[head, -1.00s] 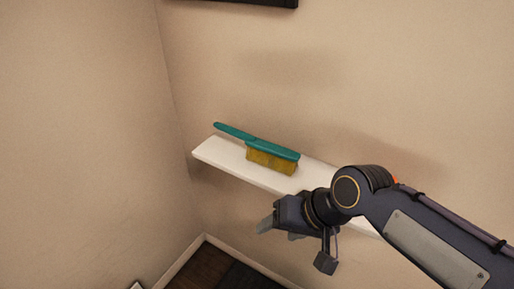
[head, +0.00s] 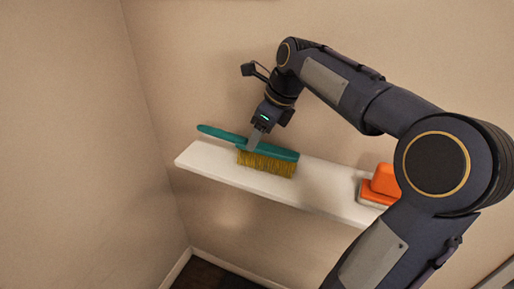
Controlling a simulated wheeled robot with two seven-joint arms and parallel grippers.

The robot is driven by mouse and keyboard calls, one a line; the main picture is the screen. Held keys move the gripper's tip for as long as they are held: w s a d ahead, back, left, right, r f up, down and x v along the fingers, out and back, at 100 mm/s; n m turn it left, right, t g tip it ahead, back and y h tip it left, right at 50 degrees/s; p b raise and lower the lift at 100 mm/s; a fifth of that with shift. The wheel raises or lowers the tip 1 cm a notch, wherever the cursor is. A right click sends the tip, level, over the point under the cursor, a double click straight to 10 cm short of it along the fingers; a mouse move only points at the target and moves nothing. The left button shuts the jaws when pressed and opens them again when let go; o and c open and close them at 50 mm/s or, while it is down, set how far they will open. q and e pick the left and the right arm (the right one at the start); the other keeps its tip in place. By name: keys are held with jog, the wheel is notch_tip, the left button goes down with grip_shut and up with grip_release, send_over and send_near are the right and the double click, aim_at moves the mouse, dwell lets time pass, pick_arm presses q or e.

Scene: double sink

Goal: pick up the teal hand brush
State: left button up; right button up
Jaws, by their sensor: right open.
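The teal hand brush (head: 279,153) lies on a white wall shelf (head: 211,169), yellow bristles down on the board. Its handle points to the left and slightly up. My right gripper (head: 254,141) points down from above at the brush, where the handle meets the head. A grey finger shows in front of the teal back; the other finger is hidden. The gripper is open, and I cannot tell whether the fingers touch the brush. My left gripper is not in view.
An orange object with a pale base (head: 379,187) sits on the shelf to the right, partly behind my right arm. The wall rises directly behind the shelf, and a side wall stands close to its left end. The shelf between brush and orange object is clear.

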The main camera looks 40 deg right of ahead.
jog(key=b+x, duration=0.1)
jog(key=x, duration=0.5)
jog(key=c, duration=1.2)
jog(key=shift+r, duration=0.15)
